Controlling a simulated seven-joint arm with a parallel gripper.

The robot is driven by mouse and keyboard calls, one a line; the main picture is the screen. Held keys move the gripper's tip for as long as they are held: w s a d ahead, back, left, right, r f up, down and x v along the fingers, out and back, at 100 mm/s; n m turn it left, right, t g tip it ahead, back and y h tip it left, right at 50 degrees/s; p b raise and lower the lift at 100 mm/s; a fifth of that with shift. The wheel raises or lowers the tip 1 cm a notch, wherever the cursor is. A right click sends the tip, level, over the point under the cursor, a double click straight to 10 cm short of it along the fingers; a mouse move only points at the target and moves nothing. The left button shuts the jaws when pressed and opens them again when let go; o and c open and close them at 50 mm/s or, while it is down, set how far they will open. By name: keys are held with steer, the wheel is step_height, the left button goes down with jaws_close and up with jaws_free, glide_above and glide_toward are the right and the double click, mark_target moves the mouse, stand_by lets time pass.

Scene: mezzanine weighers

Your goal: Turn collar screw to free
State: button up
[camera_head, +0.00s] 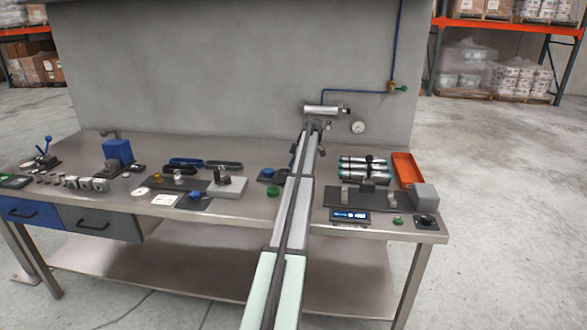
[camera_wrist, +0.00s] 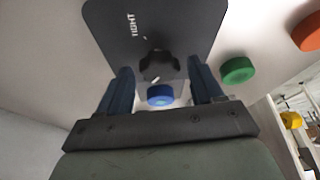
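A black lobed knob (camera_wrist: 160,67), which looks like the collar screw, stands on a dark plate (camera_wrist: 185,20) lettered "TIGHT" in the wrist view. My gripper (camera_wrist: 158,72) is open, with one dark blue finger on each side of the knob. Gaps show between the fingers and the knob, and I cannot tell how far apart they are in depth. A blue round cap (camera_wrist: 160,95) shows between the fingers, nearer the gripper's palm.
A green cap (camera_wrist: 238,70), an orange piece (camera_wrist: 307,32) and a yellow piece (camera_wrist: 290,120) lie right in the wrist view. On the steel bench (camera_head: 300,228), a grey block (camera_head: 228,187) stands left of my arm and an orange tray (camera_head: 407,168) right.

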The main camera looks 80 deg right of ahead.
steer(key=shift+o, duration=0.2)
steer(key=shift+r, duration=0.15)
steer(key=v, duration=1.3)
steer(key=shift+s+r, duration=0.15)
steer(key=shift+r, duration=0.1)
